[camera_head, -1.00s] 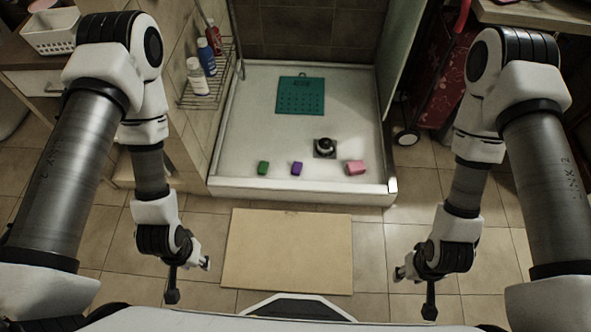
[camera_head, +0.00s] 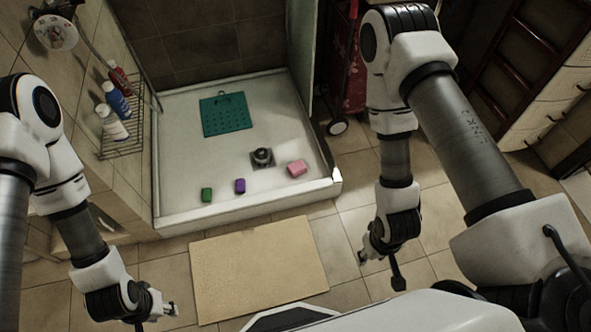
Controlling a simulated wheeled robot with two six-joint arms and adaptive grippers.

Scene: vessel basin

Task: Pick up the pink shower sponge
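The pink sponge (camera_head: 297,168) lies in the white shower basin (camera_head: 180,215), near its front right corner. My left gripper (camera_head: 168,312) hangs over the floor at the lower left, in front of the basin and well apart from the sponge. Its fingers look spread and nothing shows between them. My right gripper (camera_head: 378,270) hangs over the floor to the right of the tan mat, nearer the sponge but also apart from it. Its fingers look spread and empty.
A raised rim edges the basin. A tan mat (camera_head: 258,270) lies in front. A bottle rack (camera_head: 122,140) is at left.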

